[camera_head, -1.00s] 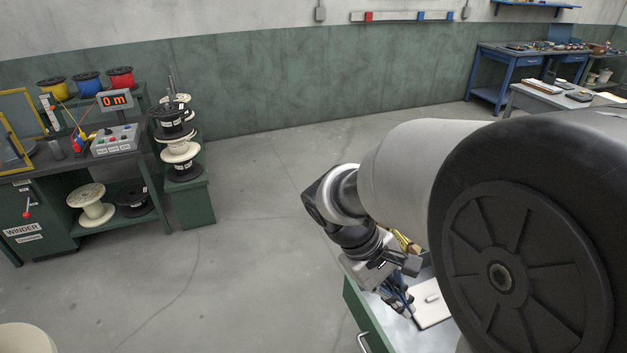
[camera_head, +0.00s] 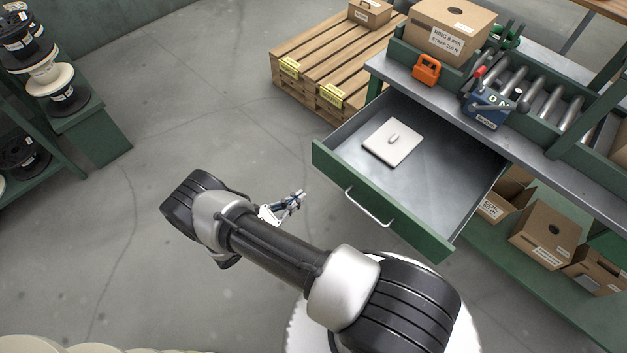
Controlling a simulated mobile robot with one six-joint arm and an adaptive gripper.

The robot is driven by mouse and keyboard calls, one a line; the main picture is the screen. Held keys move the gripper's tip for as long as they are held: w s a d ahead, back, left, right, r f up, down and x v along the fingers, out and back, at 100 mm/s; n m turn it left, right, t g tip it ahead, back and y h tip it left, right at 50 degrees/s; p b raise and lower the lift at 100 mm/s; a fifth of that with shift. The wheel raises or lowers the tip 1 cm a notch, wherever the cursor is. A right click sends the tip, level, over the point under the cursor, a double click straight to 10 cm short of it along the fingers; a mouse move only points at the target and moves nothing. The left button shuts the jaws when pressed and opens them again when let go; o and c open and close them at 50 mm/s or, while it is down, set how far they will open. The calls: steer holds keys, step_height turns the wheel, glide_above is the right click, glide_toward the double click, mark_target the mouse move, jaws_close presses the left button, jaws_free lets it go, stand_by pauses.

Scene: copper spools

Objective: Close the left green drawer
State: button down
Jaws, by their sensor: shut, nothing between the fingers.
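The green drawer (camera_head: 330,167) stands pulled out from under the grey-topped workbench at the right. Its grey inside is bare except for a flat pale square plate with a small knob (camera_head: 393,142). A silver bar handle (camera_head: 368,207) is on the green front. My gripper (camera_head: 299,196) is shut and empty, in front of the drawer and to the left of the handle, with a visible gap between them in the picture. The fingertips look small from here.
The bench (camera_head: 400,73) bears a cardboard box (camera_head: 449,28), an orange tool (camera_head: 426,69), a blue device (camera_head: 488,107) and rollers. Cartons (camera_head: 543,235) sit on the lower shelf. A wooden pallet (camera_head: 335,60) stands behind.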

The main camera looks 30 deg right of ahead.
step_height(320, 180, down, 3)
steer(key=n+t, duration=0.1)
steer(key=b, duration=0.3)
glide_toward(334, 174)
steer(key=shift+n+t, duration=0.3)
steer(key=x, duration=0.6)
steer(key=shift+d+f, duration=0.1)
steer(key=shift+d, duration=0.35)
